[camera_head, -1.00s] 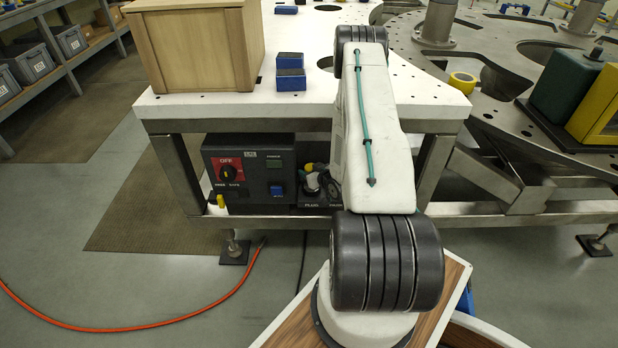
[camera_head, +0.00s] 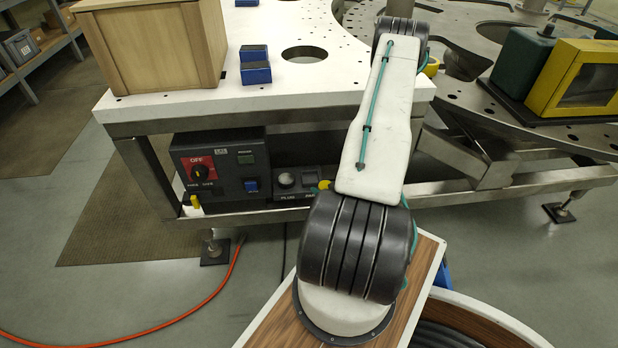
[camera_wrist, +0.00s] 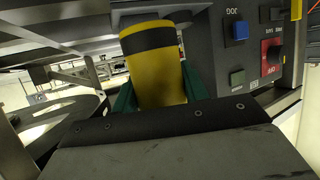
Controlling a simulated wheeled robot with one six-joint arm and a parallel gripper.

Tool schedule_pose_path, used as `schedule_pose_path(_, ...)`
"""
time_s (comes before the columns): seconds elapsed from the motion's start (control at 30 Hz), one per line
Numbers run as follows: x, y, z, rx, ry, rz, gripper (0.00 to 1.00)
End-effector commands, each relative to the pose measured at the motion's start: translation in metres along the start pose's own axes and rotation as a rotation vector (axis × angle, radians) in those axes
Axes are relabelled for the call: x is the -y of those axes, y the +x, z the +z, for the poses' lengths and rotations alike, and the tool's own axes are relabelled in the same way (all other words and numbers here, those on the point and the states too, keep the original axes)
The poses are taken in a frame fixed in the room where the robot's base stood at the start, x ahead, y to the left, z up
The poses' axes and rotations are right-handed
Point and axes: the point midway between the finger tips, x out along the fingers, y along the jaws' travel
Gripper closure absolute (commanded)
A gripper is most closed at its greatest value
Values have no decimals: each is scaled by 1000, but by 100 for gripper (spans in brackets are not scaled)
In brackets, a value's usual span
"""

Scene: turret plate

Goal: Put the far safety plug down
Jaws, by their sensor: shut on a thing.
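A yellow safety plug with a black band (camera_wrist: 158,72) fills the middle of the wrist view. My gripper (camera_wrist: 159,92) is shut on it, with a green finger on each side. In the head view my arm hides most of the gripper. A small yellow patch (camera_head: 324,185) shows beside my arm there, probably part of the held plug. The control box (camera_head: 222,168) has a red OFF switch panel. Right of it is a low panel marked PLUG (camera_head: 287,190), with a dark round fitting. The panel's PARK spot is partly behind my arm.
The box sits on a shelf under the white table (camera_head: 300,97), whose edge overhangs it. A small yellow piece (camera_head: 195,202) stands at the box's left corner. A wooden crate (camera_head: 158,50) and blue blocks (camera_head: 255,72) are on the table. An orange hose (camera_head: 190,318) lies on the floor.

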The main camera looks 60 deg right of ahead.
Motion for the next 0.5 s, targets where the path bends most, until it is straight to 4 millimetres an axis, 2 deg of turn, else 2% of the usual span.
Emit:
schedule_pose_path(0.07, -2, 10, -4, -3, -4, 1, 82)
schedule_pose_path(0.5, -30, 114, -36, -4, -3, 1, 82)
